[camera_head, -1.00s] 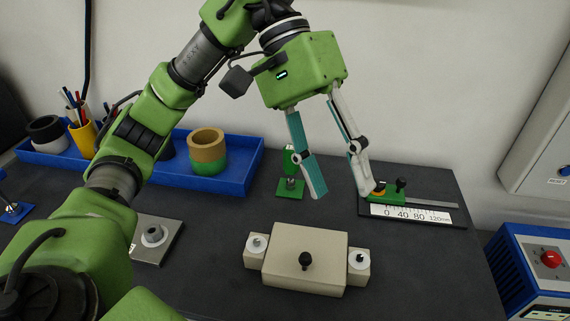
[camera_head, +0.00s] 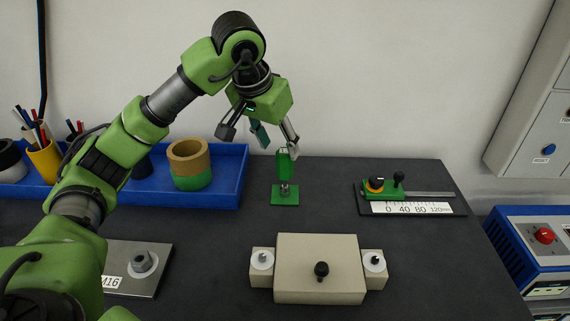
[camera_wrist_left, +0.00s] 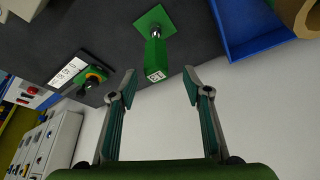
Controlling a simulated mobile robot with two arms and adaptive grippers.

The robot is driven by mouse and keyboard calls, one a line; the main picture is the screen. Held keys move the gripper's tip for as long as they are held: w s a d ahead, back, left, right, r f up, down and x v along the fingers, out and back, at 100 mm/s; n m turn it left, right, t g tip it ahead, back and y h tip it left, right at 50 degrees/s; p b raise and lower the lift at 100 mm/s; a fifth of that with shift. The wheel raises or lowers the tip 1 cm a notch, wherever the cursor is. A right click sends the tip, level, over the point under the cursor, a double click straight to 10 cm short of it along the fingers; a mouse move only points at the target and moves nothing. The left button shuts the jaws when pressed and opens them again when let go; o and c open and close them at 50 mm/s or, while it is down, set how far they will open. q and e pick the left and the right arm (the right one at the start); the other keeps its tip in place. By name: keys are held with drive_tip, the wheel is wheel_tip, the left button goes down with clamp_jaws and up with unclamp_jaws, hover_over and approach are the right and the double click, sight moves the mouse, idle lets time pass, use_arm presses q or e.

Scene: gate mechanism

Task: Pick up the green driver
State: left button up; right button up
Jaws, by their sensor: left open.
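The green driver (camera_head: 284,168) stands upright on a small green base plate (camera_head: 285,197) near the back of the dark table. It also shows in the left wrist view (camera_wrist_left: 155,57), beyond the fingers and between their lines. My left gripper (camera_head: 276,147) is just above and behind the driver's top in the head view. In the left wrist view its fingers (camera_wrist_left: 160,85) are spread wide and empty, with the driver's marked end facing them. I cannot tell whether a finger touches the driver. My right gripper is not in view.
A blue tray (camera_head: 222,194) holding a tan-and-green ring (camera_head: 189,163) and pen cups lies left of the driver. A scale slide (camera_head: 412,208) is to the right. A beige block (camera_head: 318,262) sits in front. A metal plate (camera_head: 150,258) is front left.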

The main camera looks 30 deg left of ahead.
sight(285, 162)
use_arm(q)
drive_tip(key=shift+w+f, duration=0.2)
drive_tip(key=shift+f, duration=0.45)
drive_tip(key=shift+w+d+f+p, duration=0.1)
drive_tip(key=shift+d+f+p, duration=0.05)
drive_tip(key=shift+f+p, duration=0.35)
drive_tip(key=p+x, duration=0.1)
drive_tip(key=x, duration=0.2)
drive_tip(key=shift+d+f, duration=0.1)
drive_tip(key=shift+d, duration=0.05)
drive_tip(key=shift+w+f+p, duration=0.15)
drive_tip(key=shift+f+p, duration=0.15)
drive_tip(key=shift+f, duration=0.25)
clamp_jaws()
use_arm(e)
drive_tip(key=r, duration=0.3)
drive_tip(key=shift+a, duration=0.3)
